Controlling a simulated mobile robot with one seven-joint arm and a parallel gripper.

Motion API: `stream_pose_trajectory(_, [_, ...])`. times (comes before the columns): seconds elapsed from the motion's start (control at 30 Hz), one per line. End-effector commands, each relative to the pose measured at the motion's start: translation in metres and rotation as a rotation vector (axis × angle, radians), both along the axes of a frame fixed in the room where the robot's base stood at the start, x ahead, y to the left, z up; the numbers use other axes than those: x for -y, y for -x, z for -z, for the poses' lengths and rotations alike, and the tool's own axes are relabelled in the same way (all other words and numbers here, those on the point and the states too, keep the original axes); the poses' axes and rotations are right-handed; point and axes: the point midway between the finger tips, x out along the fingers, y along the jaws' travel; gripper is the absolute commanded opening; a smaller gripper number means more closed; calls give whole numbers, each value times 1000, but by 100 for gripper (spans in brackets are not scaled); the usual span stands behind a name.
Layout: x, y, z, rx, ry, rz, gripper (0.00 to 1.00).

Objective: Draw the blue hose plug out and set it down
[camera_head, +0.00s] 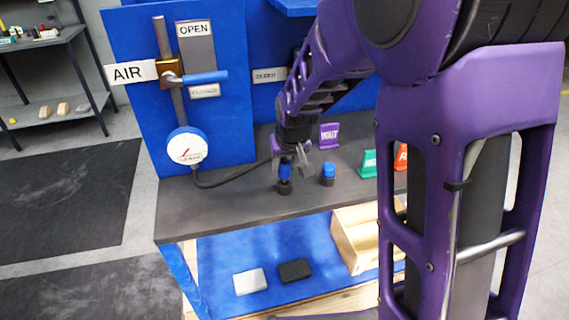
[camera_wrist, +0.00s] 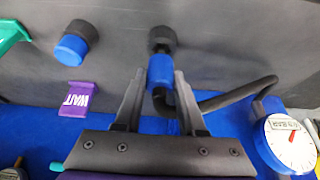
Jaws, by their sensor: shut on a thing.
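The blue hose plug (camera_head: 285,172) stands upright at a black socket (camera_head: 284,187) on the dark bench top. In the wrist view the plug (camera_wrist: 160,69) lies between my two fingers, with the black socket (camera_wrist: 162,38) directly against its far end. I cannot see a gap between them. My gripper (camera_head: 289,166) is shut on the plug from above. A black hose (camera_head: 225,182) runs from the plug to the pressure gauge (camera_head: 187,147).
A second blue-topped black fitting (camera_head: 328,174) stands just right. Behind are a purple WAIT sign (camera_head: 329,135) and a green sign (camera_head: 369,163). The blue valve lever (camera_head: 205,77) lies horizontal on the AIR panel. The bench front (camera_head: 225,215) is clear.

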Motion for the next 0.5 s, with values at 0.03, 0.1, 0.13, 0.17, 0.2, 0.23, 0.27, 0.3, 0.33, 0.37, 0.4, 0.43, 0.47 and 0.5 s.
stream_pose_trajectory(0.03, [0, 0, 2, 1, 0, 0, 0])
stream_pose_trajectory(0.1, [0, 0, 4, 0, 0, 0, 0])
stream_pose_trajectory(0.13, [0, 0, 5, 1, 0, 0, 0])
stream_pose_trajectory(0.17, [0, 0, 6, 0, 0, 0, 0])
stream_pose_trajectory(0.2, [0, 0, 7, 0, 0, 0, 0])
stream_pose_trajectory(0.23, [0, 0, 7, 0, 0, 0, 0])
stream_pose_trajectory(0.27, [0, 0, 8, 0, 0, 0, 0])
stream_pose_trajectory(0.3, [0, 0, 9, 0, 0, 0, 0])
stream_pose_trajectory(0.33, [0, 0, 10, 0, 0, 0, 0])
stream_pose_trajectory(0.37, [0, 0, 11, 0, 0, 0, 0])
stream_pose_trajectory(0.4, [0, 0, 12, 0, 0, 0, 0])
stream_pose_trajectory(0.43, [0, 0, 12, 0, 0, 0, 0])
stream_pose_trajectory(0.47, [0, 0, 13, 0, 0, 0, 0])
stream_pose_trajectory(0.5, [0, 0, 14, 0, 0, 0, 0])
